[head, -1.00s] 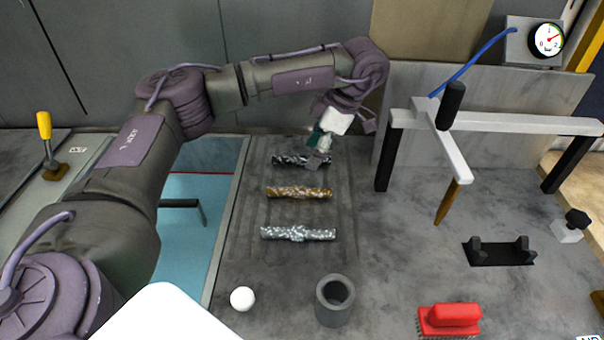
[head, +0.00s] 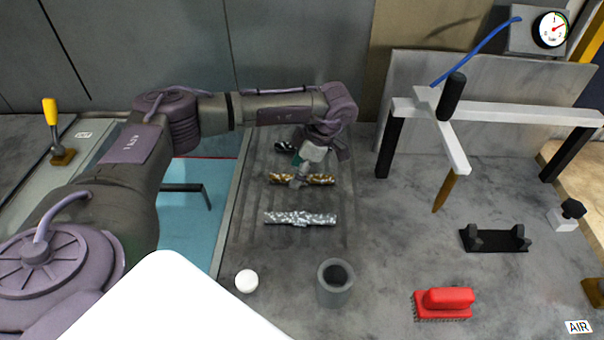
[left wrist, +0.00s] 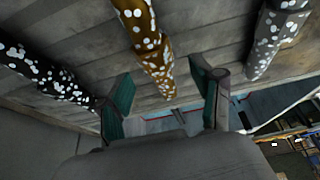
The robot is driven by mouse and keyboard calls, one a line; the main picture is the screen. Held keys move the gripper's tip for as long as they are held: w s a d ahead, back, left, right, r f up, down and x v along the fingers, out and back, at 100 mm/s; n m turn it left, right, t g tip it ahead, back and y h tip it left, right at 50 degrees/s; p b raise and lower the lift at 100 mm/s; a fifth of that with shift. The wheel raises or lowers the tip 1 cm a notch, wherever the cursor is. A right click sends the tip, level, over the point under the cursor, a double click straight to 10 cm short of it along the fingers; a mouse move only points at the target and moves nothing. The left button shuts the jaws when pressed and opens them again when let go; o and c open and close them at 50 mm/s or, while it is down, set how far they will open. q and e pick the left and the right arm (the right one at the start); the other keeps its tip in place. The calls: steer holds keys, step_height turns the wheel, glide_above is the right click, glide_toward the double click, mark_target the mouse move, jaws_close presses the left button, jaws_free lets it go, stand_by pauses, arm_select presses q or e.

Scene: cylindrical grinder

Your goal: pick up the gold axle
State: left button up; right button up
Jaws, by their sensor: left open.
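The gold axle (head: 321,180) lies on the ribbed grey tray (head: 262,150), between a dark axle (head: 284,146) behind it and a silver axle (head: 300,218) in front. My left gripper (head: 299,182) is over the gold axle's middle and hides part of it. In the left wrist view the gripper (left wrist: 166,95) is open, its two fingers apart with the speckled gold axle (left wrist: 150,45) showing between and beyond them. Nothing is held. I cannot tell the exact height gap. My right gripper is not in view.
A red brush (head: 443,303), a black cradle (head: 494,239) and a frame with a white beam (head: 520,119) are to the right.

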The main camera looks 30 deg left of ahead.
arm_select(q)
steer(key=shift+x, duration=0.8)
jaws_close()
steer(key=shift+r, duration=0.1)
